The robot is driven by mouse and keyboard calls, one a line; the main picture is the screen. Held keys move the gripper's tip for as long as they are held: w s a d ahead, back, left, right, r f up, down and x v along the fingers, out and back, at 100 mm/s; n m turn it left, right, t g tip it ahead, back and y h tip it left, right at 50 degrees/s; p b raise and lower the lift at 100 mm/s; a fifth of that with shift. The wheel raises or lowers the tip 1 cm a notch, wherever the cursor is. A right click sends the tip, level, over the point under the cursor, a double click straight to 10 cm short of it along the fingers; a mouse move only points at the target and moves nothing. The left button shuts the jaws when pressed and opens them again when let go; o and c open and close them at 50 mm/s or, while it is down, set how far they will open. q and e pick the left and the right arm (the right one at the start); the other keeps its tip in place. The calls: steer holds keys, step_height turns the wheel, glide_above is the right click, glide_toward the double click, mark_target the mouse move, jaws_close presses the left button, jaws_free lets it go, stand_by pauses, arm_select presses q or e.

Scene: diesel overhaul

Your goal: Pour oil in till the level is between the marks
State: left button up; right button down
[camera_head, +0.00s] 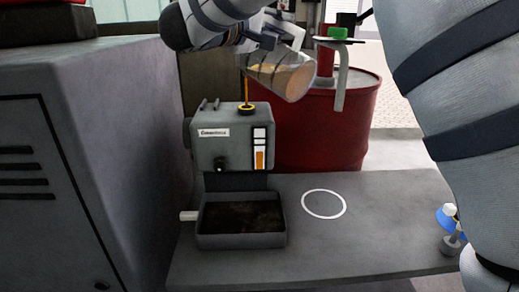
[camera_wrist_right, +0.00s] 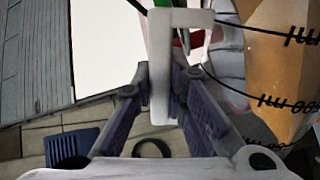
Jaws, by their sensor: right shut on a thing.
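My right gripper (camera_head: 272,38) is shut on the pale handle (camera_wrist_right: 160,75) of a clear measuring jug (camera_head: 285,78). The jug is tilted with its mouth to the left and holds amber oil, also seen with black graduation marks in the wrist view (camera_wrist_right: 275,75). A thin amber stream (camera_head: 246,90) falls from its lip into the yellow-ringed filler opening (camera_head: 246,108) on top of the grey housing (camera_head: 225,150). The sight gauge (camera_head: 259,158) on the housing front shows orange in its lower part, white and dark marks above. My left gripper is out of view.
A dark-filled tray (camera_head: 241,240) sits below the housing. A white ring (camera_head: 324,204) marks clear bench (camera_head: 385,225) to the right. A red drum (camera_head: 335,125) stands behind. A grey cabinet (camera_head: 90,120) is close on the left; a blue-and-white item (camera_head: 449,217) is at right.

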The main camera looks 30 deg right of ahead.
steer(key=shift+w+a+r, duration=0.1)
steer(key=shift+w+r, duration=0.1)
steer(key=shift+r, duration=0.1)
steer(key=shift+n, duration=0.3)
steer(key=shift+w+r, duration=0.2)
steer(key=shift+w, duration=0.05)
stand_by(0.3)
steer(key=shift+w+a+r+n, duration=0.15)
steer(key=shift+w+n, duration=0.1)
steer(key=shift+n, duration=0.15)
steer(key=shift+w+r, duration=0.2)
steer(key=shift+w, duration=0.05)
stand_by(0.4)
steer(key=shift+n, duration=0.3)
